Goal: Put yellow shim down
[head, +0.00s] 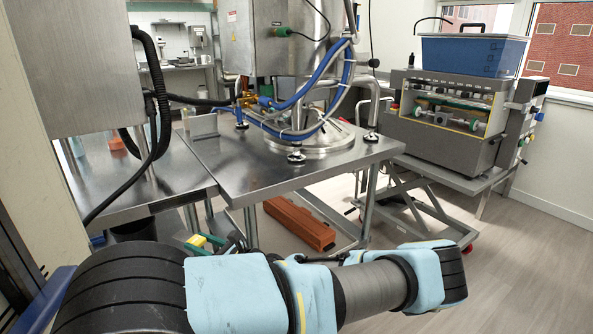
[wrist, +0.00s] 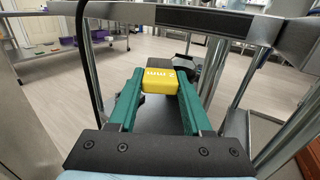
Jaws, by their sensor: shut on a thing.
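My gripper (wrist: 160,88) has two green fingers and is shut on the shim, one finger on each side. In the head view the shim (head: 195,241) shows as a small yellow patch at the lower left, beside the green of my gripper (head: 208,241). My arm hides much of the gripper there. The shim is held near the left front of the steel table, seemingly below the tabletop's height.
A steel table (head: 270,170) carries a large machine with blue hoses. Another steel surface (head: 120,185) adjoins it at left. An orange-brown long box (head: 299,222) lies on the lower shelf. A grey machine (head: 440,115) stands on a cart at right. Steel legs (wrist: 240,65) flank the gripper.

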